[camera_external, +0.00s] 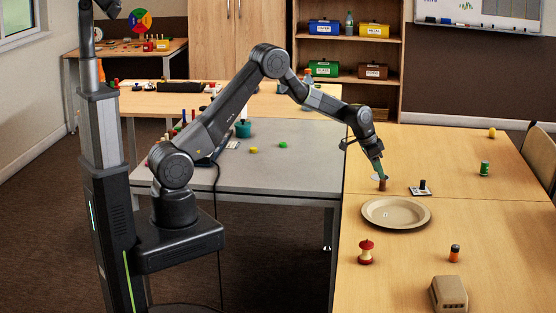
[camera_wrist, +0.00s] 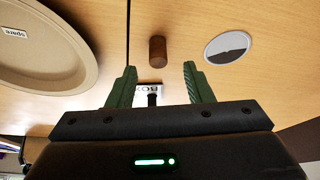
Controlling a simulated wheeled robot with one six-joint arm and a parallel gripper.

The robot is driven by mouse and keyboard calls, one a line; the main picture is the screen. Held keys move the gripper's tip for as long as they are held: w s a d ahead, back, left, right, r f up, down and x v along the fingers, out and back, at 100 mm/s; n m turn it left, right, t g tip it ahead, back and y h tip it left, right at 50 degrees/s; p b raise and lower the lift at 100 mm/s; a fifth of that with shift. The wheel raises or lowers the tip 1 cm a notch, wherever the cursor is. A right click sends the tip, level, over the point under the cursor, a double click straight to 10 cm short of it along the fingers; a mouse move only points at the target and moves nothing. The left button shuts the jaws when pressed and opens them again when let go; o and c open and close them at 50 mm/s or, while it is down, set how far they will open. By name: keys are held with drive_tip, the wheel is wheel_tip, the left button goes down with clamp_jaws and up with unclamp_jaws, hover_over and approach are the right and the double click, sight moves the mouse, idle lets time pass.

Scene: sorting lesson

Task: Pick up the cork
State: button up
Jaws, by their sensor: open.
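The cork is a small brown cylinder standing on the wooden table; it shows in the external view (camera_external: 382,186) and in the wrist view (camera_wrist: 157,50). My gripper (camera_external: 377,169) is above the table close to the cork, its fingers pointing down. In the wrist view my gripper (camera_wrist: 159,68) has its two green fingers spread wide with nothing held between them. The cork appears just beyond the fingertips, roughly centred between them. I cannot tell the exact gap in height.
A beige plate (camera_external: 368,214) lies in front of the cork. A small card with a dark piece (camera_external: 421,188) is to its right. A round grey-white disc (camera_wrist: 228,47) lies close by. An apple core (camera_external: 366,252) and an orange-black cylinder (camera_external: 455,253) stand farther forward.

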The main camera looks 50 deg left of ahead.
sight(383, 180)
drive_tip(key=shift+p+x, duration=0.4)
drive_tip(key=shift+x, duration=2.35)
drive_tip(key=shift+d, duration=0.15)
clamp_jaws()
